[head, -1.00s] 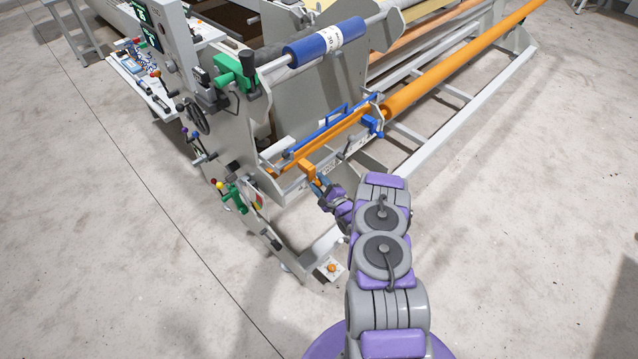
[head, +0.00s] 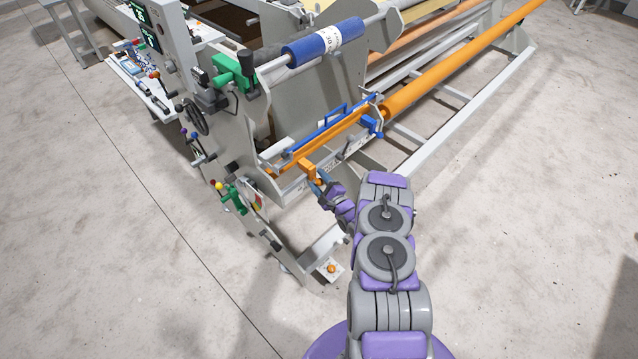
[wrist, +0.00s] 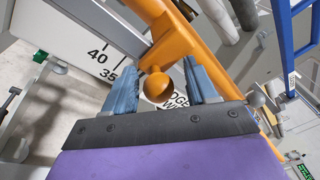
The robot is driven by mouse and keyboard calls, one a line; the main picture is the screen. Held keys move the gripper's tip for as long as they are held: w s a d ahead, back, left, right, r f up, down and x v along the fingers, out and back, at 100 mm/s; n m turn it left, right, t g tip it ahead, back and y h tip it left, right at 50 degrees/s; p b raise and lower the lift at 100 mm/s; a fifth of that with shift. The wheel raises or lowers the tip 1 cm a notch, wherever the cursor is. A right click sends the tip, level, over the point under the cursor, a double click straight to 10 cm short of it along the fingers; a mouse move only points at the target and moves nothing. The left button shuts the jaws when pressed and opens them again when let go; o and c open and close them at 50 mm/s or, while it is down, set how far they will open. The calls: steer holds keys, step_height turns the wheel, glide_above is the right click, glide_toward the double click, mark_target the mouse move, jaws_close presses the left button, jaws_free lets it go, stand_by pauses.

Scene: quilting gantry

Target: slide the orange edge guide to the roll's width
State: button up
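The orange edge guide (head: 307,168) sits on the rail at the near side of the machine. In the wrist view its orange arm (wrist: 172,45) ends in a round orange knob (wrist: 157,87). My gripper (head: 320,180) is at the guide; in the wrist view its two blue fingers (wrist: 162,76) stand either side of the knob, with a gap visible on each side. The printed scale (wrist: 108,60) shows 40 and 35 to the left of the guide. The blue roll (head: 308,50) hangs on a bar above, with a white label that appears to read 30.
An orange bar (head: 335,135) runs just behind the guide, with a blue handle frame (head: 335,113) near it. A grey side plate (head: 225,130) with green parts and levers stands to the left. Open floor (head: 530,230) lies to the right.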

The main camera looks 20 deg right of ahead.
steer(key=shift+f, duration=0.15)
steer(key=shift+s+d, duration=0.1)
steer(key=shift+s, duration=0.35)
steer(key=s+d+p, duration=0.2)
steer(key=s+p, duration=0.2)
steer(key=s, duration=1.2)
steer(key=shift+s+d, duration=0.15)
steer(key=shift+d, duration=0.05)
